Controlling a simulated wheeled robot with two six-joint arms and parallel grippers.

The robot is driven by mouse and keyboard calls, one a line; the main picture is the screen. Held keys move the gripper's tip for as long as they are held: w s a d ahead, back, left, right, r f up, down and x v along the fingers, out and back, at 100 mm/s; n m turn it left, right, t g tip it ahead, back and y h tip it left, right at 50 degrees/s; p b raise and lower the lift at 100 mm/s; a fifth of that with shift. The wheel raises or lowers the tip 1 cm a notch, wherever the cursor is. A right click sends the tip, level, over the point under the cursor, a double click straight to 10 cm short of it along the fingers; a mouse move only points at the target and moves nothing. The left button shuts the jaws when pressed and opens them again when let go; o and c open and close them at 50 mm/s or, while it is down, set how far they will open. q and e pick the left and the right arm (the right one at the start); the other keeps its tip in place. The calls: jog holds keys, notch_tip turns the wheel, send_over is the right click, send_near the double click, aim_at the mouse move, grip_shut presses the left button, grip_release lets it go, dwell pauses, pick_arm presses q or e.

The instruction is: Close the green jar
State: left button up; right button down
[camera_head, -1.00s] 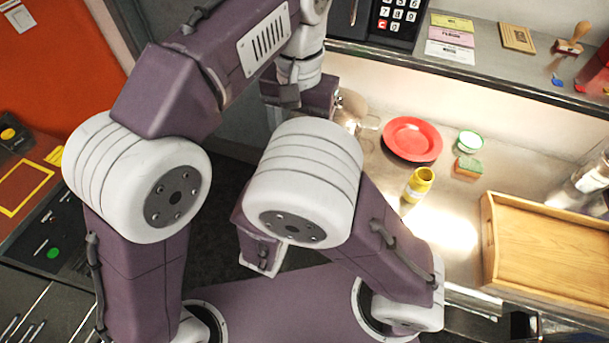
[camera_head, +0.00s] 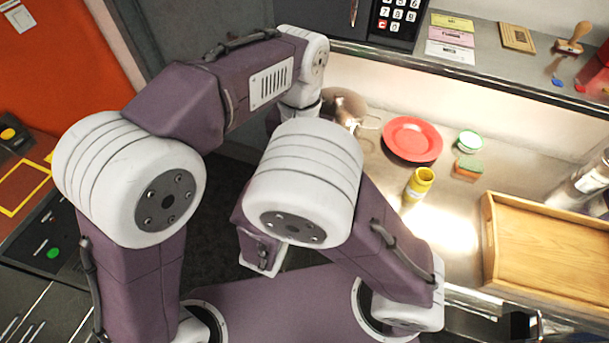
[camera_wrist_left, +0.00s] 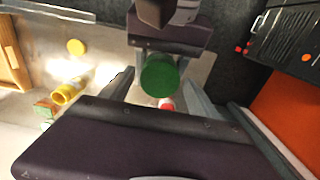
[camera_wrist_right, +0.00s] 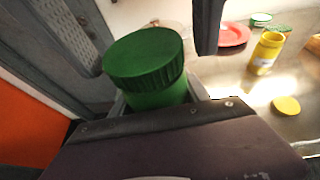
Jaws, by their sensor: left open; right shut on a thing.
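The green jar (camera_wrist_right: 160,97) is held upright between the fingers of my right gripper (camera_wrist_right: 154,93). A darker green ribbed lid (camera_wrist_right: 145,60) sits on top of it; I cannot tell how tightly. In the left wrist view the round green lid top (camera_wrist_left: 160,76) faces the camera. My left gripper (camera_wrist_left: 157,70) is open, with one finger on each side of the lid and a gap beside it. Its fingers also flank the lid in the right wrist view. In the head view my arms hide the jar and both grippers.
On the counter stand a yellow jar (camera_head: 418,184), a red plate (camera_head: 412,138), a green-rimmed tub (camera_head: 469,141), a sponge (camera_head: 468,167) and a wooden tray (camera_head: 550,215). A loose yellow lid (camera_wrist_right: 286,106) lies near the yellow jar. A metal pot (camera_head: 345,107) stands behind.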

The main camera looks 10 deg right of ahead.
pick_arm(q)
jog(key=c, duration=1.5)
jog(key=o, duration=1.6)
jog(key=shift+o, duration=0.2)
notch_tip(320, 180, up, 12)
jog(key=shift+a, duration=0.1)
